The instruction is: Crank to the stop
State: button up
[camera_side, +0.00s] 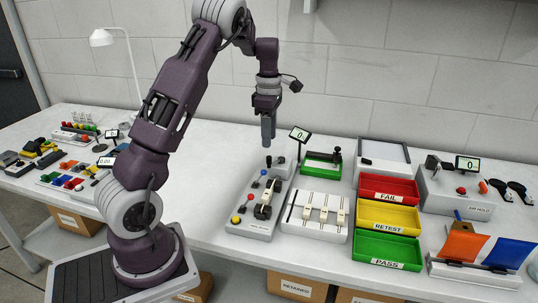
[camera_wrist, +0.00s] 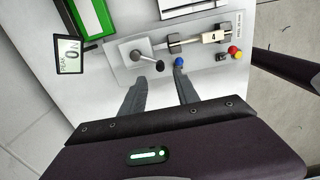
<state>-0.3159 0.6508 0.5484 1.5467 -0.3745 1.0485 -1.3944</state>
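The crank is a light metal arm on a hub with a black knob (camera_wrist: 159,66), on one end of a grey test fixture (camera_wrist: 122,56). In the side view the crank's black knob (camera_side: 268,159) stands upright near the fixture's back end. My gripper (camera_wrist: 160,82) is open and empty, its two fingers apart and pointing toward the crank knob. In the side view my gripper (camera_side: 268,143) hangs just above the knob, apparently not touching it. A small display (camera_wrist: 69,54) beside the crank reads 0. A pale strip marked 4 (camera_wrist: 213,37) lies in the fixture's clamps.
The fixture also carries a blue knob (camera_wrist: 179,62), a red button (camera_wrist: 233,49) and a yellow one. To its right are a tray of strips (camera_side: 315,228) and red, yellow and green bins (camera_side: 388,249). A green-based device (camera_side: 321,168) stands behind.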

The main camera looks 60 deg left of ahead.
aim_at(269, 156)
notch_tip(269, 156, down, 7)
jog(key=shift+r, duration=0.1)
grip_shut()
